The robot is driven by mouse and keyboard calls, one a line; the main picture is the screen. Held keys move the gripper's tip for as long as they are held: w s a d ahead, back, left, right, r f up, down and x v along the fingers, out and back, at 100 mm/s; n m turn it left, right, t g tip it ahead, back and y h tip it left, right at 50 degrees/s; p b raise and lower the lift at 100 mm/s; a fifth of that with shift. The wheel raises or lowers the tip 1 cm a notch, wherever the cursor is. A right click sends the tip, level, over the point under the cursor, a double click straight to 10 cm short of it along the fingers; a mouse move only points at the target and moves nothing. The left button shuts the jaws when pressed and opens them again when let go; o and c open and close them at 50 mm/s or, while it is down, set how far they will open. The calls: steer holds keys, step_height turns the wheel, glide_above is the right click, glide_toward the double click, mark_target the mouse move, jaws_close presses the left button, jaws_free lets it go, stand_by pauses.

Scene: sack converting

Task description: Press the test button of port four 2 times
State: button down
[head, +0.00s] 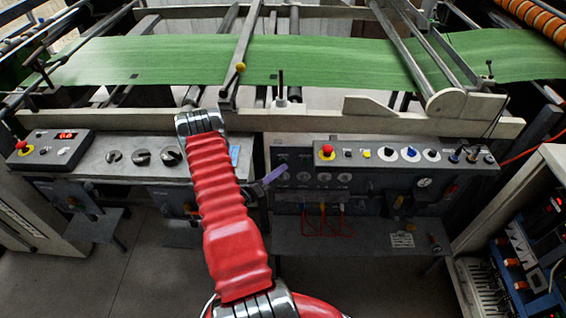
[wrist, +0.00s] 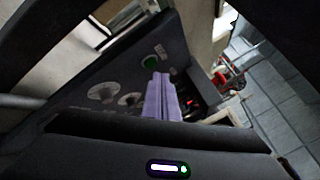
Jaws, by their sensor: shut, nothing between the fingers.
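My gripper (head: 276,174) is shut and empty, its purple fingers pointing at the left end of the front face of a dark control panel (head: 350,150). I cannot tell whether the tips touch the panel. Two grey round fittings (wrist: 116,96) sit to the left of the fingers. The port labels are too small to read, so I cannot tell which button belongs to port four.
The panel top carries a red mushroom button (head: 326,151) and several knobs. Red hoses (head: 323,220) hang below its front. A second console (head: 45,148) stands at the left. Green sack web (head: 170,60) runs across the machine behind. Open floor lies at the front left.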

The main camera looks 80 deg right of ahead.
steer(key=shift+d, duration=0.2)
steer(key=shift+w+d, duration=0.15)
steer(key=shift+d, duration=0.05)
steer(key=shift+d, duration=0.45)
stand_by(1.1)
steer(key=shift+a, duration=0.85)
steer(key=shift+a, duration=0.15)
steer(key=shift+s+a, duration=0.2)
steer(key=shift+a, duration=0.55)
steer(key=shift+s+a, duration=0.25)
steer(key=shift+a, duration=0.55)
steer(key=shift+s+a, duration=0.2)
steer(key=shift+a, duration=0.55)
stand_by(0.9)
